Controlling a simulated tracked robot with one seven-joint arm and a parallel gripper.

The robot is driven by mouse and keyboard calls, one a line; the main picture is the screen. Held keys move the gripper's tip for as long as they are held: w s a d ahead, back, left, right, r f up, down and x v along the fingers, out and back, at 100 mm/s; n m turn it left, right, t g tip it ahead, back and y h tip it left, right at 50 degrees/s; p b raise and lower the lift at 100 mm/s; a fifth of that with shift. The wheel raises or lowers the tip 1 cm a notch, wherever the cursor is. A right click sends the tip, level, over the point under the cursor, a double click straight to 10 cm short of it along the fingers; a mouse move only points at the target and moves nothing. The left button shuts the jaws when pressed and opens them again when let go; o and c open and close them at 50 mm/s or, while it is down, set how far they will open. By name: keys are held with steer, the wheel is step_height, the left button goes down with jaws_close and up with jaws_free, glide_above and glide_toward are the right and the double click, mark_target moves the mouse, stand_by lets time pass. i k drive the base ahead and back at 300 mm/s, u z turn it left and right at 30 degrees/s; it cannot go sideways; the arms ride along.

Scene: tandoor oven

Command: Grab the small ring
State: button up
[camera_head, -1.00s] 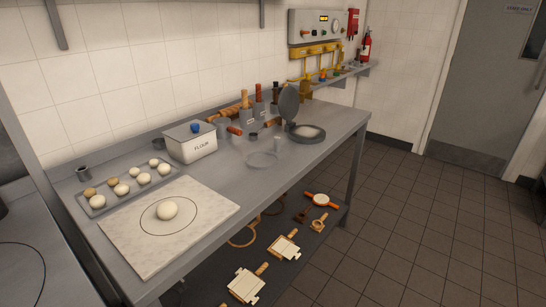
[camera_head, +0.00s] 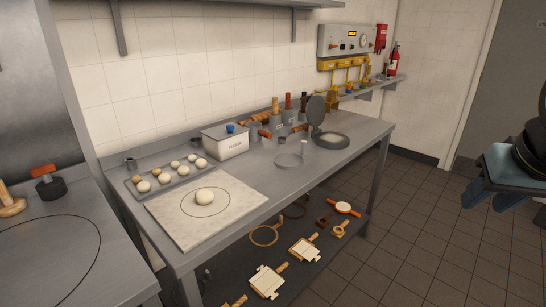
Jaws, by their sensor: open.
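A small wooden ring with a short handle (camera_head: 340,230) lies on the dark lower shelf under the worktable, near its right end. It is the smallest ring-shaped tool I can make out there. A larger wooden ring (camera_head: 264,244) lies further left on the same shelf, and a dark ring (camera_head: 295,212) lies behind it, partly in shadow under the tabletop. My gripper (camera_head: 487,199) shows at the right edge, with two blue fingers below a black wrist. It is open and empty, over the floor and well apart from the shelf and the rings.
The worktable (camera_head: 300,178) carries a marble board (camera_head: 170,222), dough tray, flour bin (camera_head: 225,145) and round press (camera_head: 331,141). An orange-handled round tool (camera_head: 343,208) and square wooden tools (camera_head: 304,249) lie near the ring. A table leg stands right of the shelf; the tiled floor (camera_head: 420,240) is clear.

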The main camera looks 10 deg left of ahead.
mark_target(304, 143)
steer(key=u, duration=0.35)
steer(key=i, duration=1)
steer(key=z, duration=0.1)
